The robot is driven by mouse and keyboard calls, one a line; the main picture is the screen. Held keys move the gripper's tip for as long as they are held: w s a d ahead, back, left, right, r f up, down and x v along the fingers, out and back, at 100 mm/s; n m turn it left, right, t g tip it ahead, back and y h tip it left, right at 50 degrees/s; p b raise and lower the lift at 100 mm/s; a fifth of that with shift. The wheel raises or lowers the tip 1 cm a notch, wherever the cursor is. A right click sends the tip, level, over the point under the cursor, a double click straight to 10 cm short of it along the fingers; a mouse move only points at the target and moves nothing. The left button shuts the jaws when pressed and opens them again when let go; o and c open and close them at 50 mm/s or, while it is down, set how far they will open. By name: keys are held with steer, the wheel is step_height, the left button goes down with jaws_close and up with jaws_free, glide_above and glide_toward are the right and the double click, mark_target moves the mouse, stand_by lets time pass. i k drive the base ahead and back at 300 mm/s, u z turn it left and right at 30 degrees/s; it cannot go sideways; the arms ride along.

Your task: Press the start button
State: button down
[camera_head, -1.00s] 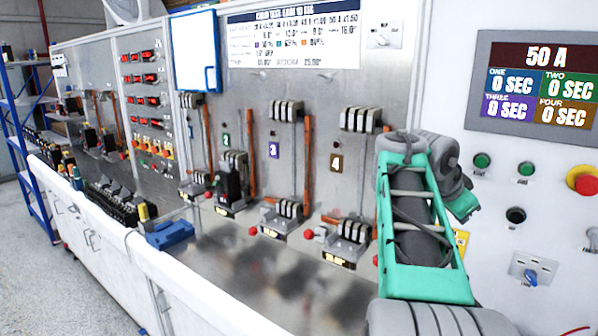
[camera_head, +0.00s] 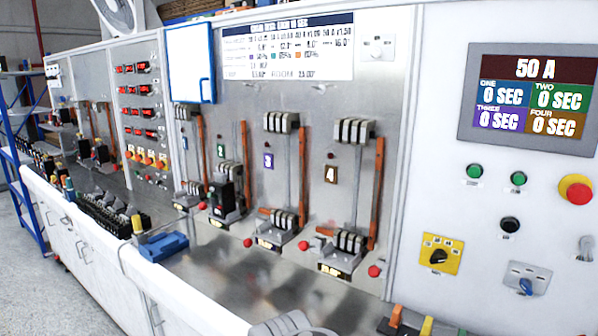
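Two green push buttons sit side by side on the white panel below the display: a left one (camera_head: 474,171) and a right one (camera_head: 518,178). Their labels are too small to read, so I cannot tell which one is start. Nothing covers either button. The display (camera_head: 528,98) reads 50 A, with ONE, TWO, THREE and FOUR each at 0 SEC. My gripper is not in view; only a grey part of my arm shows at the bottom edge, left of the white panel.
A red button on a yellow base (camera_head: 578,190), a black button (camera_head: 510,224), a yellow rotary switch (camera_head: 440,254) and a blue-handled switch (camera_head: 526,285) share the panel. Breakers on stands (camera_head: 345,240) line the metal bench to the left. A blue object (camera_head: 163,246) lies on the bench.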

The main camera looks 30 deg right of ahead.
mark_target(473, 172)
steer(key=k, duration=1)
steer(key=u, duration=0.85)
steer(key=i, duration=0.5)
steer(key=z, duration=2.45)
